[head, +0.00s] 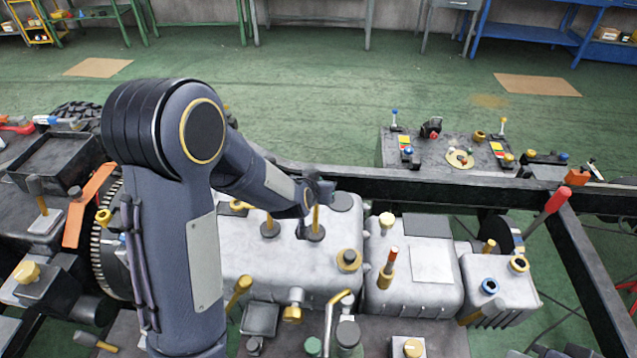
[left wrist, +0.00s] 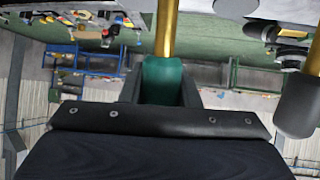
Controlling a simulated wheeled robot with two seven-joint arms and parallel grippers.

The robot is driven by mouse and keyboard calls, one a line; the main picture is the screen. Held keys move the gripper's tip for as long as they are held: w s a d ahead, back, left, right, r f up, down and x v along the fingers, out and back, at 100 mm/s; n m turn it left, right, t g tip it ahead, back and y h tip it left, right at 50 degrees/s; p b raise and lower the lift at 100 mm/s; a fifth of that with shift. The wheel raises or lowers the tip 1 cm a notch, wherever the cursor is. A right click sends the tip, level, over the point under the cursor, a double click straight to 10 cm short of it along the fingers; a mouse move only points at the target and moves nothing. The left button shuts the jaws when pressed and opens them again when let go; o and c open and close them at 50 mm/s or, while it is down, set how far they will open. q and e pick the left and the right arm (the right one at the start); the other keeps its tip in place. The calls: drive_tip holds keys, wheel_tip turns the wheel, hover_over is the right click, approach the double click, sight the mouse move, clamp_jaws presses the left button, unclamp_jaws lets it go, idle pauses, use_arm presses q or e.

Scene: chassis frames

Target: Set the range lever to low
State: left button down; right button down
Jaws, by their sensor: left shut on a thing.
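My left arm reaches in over the large grey gearbox housing (head: 270,265). My left gripper (head: 316,193) is shut on a thin brass-coloured lever (head: 316,218) that rises from a dark round boot on the housing top. In the left wrist view this lever's brass rod (left wrist: 167,32) stands between the green pads of my left gripper (left wrist: 163,80). It is likely the range lever, but no readable label shows. A second brass lever (head: 269,222) stands in a dark boot just to its left. The lever's top is partly hidden by my gripper. My right gripper is not in view.
A red-tipped lever (head: 389,264) stands on the smaller housing to the right. A black chassis rail (head: 430,187) runs behind the gearbox. A long red-handled lever (head: 549,211) leans at the right. Open green floor (head: 300,105) lies beyond.

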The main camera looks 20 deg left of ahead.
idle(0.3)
use_arm(q)
drive_tip(key=c, duration=1.1)
unclamp_jaws()
drive_tip(key=shift+w, duration=0.15)
drive_tip(key=p+v, duration=0.1)
drive_tip(key=v, duration=0.7)
drive_tip(key=shift+f, duration=0.1)
drive_tip(key=s+r+g+h, duration=0.2)
drive_tip(key=s, duration=1)
drive_tip(key=s+r+g+h+b, duration=0.1)
drive_tip(key=s+r+g+h, duration=0.1)
drive_tip(key=s, duration=1.1)
drive_tip(key=shift+s+d+r+n+g, duration=0.2)
drive_tip(key=shift+d+r+n+g, duration=0.1)
drive_tip(key=shift+r+g, duration=0.4)
